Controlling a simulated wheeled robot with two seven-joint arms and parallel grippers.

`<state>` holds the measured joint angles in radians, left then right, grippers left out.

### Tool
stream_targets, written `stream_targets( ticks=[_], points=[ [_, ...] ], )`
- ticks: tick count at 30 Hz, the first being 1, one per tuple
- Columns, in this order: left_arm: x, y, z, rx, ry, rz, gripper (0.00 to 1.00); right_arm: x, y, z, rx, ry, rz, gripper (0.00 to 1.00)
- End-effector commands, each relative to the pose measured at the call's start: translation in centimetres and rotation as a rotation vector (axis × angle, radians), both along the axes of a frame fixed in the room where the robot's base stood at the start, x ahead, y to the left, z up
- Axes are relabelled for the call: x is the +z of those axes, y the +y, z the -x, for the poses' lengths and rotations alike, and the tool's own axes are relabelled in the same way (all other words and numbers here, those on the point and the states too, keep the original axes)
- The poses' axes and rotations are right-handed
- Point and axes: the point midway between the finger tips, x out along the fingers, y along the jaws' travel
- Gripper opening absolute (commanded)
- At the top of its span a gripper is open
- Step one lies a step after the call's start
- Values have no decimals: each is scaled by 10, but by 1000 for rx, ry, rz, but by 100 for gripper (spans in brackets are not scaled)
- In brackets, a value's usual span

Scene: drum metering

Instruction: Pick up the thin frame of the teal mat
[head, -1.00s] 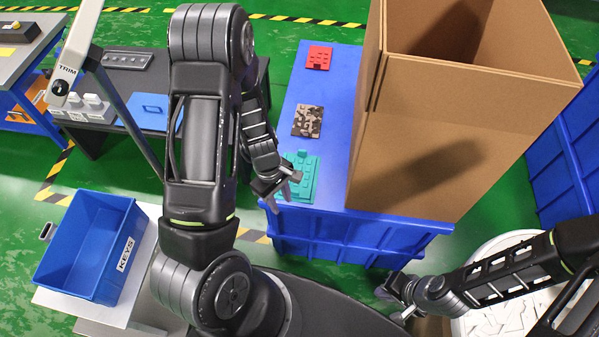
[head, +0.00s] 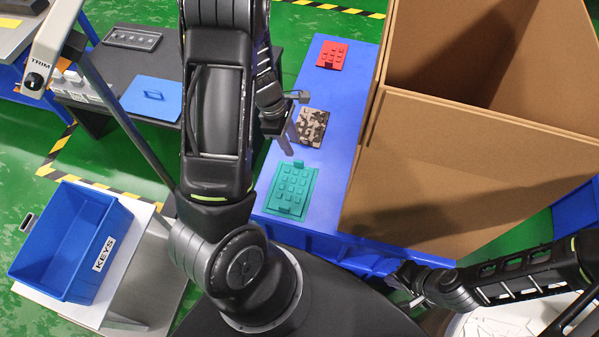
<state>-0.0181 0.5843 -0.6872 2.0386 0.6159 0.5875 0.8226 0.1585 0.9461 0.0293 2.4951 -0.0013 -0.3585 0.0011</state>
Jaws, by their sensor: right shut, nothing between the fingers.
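The teal mat (head: 292,188) lies flat near the front left of the blue table. It has rows of small raised blocks, a thin rim, and a small tab at its far and near ends. My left gripper (head: 294,122) is open, beyond the teal mat, at the left edge of a camouflage-patterned mat (head: 315,124). It is apart from the teal mat, and nothing shows between its fingers. My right gripper (head: 402,284) is shut and empty, low by the front of the blue table; its fingertips are small and hard to make out.
A large open cardboard box (head: 430,170) fills the right of the blue table (head: 330,182). A red mat (head: 332,55) lies at the back. A blue KEYS bin (head: 70,240) stands at left. A blue panel (head: 155,98) lies on a dark table.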

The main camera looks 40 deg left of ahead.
Motion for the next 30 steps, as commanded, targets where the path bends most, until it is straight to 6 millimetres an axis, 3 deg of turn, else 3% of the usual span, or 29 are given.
stream_targets(
  ticks=[7,14,25,30],
  points=[
    [-3,-1,0,-1,1,-1,35,-1,0,1,0,1,0,0],
    [-25,-6,-1,-2,3,0,35,-6,0,0,0,0,0,0],
    [-29,-8,-2,-1,1,-1,35,-6,0,0,0,0,0,0],
    [-49,-13,-2,-1,3,0,35,-10,0,0,0,0,0,0]
  ],
)
